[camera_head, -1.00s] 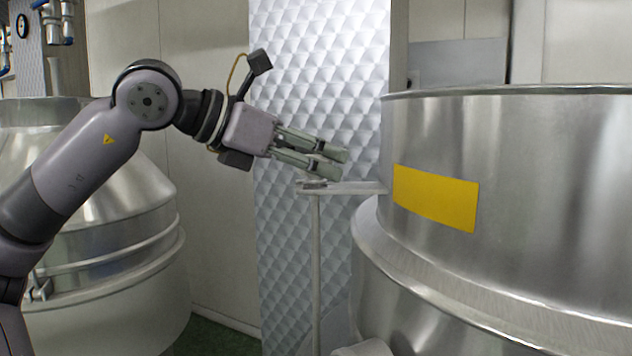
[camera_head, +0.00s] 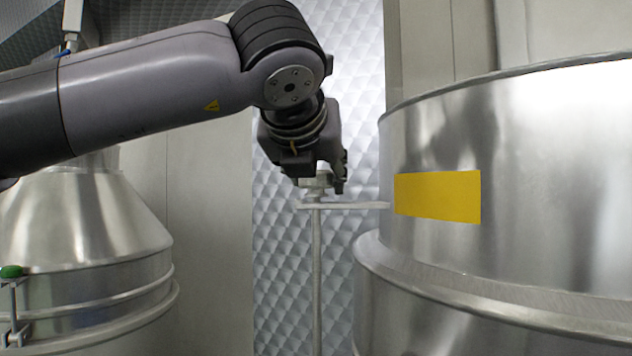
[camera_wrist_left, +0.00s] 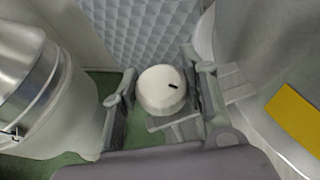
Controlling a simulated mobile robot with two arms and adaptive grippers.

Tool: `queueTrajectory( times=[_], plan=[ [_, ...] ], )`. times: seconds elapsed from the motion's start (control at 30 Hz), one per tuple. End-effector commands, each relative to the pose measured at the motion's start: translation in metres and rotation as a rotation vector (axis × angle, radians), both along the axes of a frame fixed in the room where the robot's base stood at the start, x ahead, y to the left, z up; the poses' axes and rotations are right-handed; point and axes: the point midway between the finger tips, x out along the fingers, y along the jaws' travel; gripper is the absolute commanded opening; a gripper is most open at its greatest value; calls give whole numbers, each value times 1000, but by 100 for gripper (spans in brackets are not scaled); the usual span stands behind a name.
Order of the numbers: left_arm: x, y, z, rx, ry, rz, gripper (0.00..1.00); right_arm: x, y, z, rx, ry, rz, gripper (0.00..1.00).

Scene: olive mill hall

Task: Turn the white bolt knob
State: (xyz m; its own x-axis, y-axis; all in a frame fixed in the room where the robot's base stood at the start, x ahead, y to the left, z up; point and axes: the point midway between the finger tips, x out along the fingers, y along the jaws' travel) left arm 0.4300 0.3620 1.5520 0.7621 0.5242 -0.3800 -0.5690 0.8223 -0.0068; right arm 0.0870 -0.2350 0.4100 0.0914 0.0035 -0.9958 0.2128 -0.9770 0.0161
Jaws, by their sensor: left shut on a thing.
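The white bolt knob (camera_wrist_left: 160,88) is a round white cap with a short black mark on its top. In the left wrist view it sits between the two fingers of my left gripper (camera_wrist_left: 158,97), one finger on each side. In the head view the gripper (camera_head: 323,184) points down onto the top of a thin post (camera_head: 316,270), and only a small pale part of the knob (camera_head: 322,168) shows behind the fingers. The gripper is shut on the knob. My right gripper is in neither view.
A large steel vat (camera_head: 540,150) with a yellow label (camera_head: 438,196) stands close on the right. A flat bar (camera_head: 355,206) runs from the post toward it. A cone-topped steel tank (camera_head: 85,225) stands at the left. A quilted metal panel (camera_head: 275,240) is behind the post.

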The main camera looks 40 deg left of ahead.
Motion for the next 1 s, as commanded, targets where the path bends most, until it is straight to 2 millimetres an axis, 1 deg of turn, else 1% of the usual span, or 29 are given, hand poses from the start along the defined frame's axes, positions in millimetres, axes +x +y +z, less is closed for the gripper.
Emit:
queueTrajectory(
  times=[0.03,0.37,0.87,0.9,1.0],
  plan=[
    [2,-1,-7,-3,21,26,12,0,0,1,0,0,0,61],
    [1,0,-8,-6,22,149,12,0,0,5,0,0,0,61],
    [0,0,-7,-5,20,171,12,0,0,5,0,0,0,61],
    [0,0,-7,-4,21,170,40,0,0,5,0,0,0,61],
    [0,0,-7,-4,19,170,47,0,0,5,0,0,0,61]
  ],
)
